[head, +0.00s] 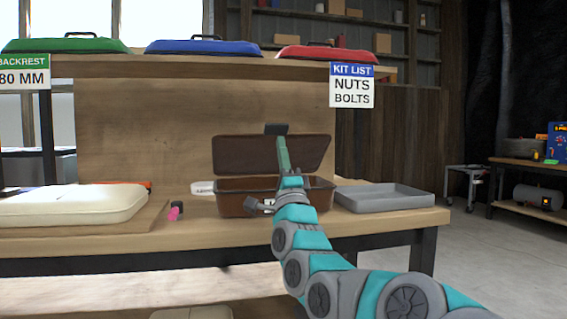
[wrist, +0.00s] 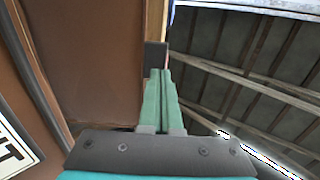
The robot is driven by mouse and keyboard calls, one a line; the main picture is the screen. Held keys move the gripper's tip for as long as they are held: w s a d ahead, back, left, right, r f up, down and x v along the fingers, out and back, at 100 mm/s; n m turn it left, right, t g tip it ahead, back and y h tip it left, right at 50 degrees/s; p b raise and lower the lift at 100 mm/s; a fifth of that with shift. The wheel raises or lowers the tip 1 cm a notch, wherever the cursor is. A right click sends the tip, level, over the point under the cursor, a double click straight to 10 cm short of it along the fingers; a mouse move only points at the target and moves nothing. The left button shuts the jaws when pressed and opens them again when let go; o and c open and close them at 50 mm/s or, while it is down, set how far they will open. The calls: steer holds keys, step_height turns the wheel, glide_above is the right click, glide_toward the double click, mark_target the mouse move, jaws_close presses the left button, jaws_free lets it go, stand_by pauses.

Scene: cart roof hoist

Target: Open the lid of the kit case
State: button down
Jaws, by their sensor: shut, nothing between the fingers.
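The kit case (head: 235,200) is a brown box on the workbench, in the middle of the head view. Its brown lid (head: 240,155) stands raised, close to upright, behind the open box. A dark tab (head: 276,129) sits at the lid's top edge. My gripper (head: 281,140) points up in front of the lid, its green fingers closed together with nothing between them. In the wrist view the fingertips (wrist: 160,74) are at the dark tab (wrist: 155,55), beside the brown lid (wrist: 90,60). Whether they touch it is unclear. The inside of the case is mostly hidden.
A grey tray (head: 385,197) lies right of the case. A cream cushion (head: 75,204) on a board and a small pink item (head: 175,213) are left. A shelf (head: 200,68) above carries green, blue and red lids and a kit list sign (head: 352,85).

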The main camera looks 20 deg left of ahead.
mark_target(278, 129)
steer(key=shift+x, duration=1.5)
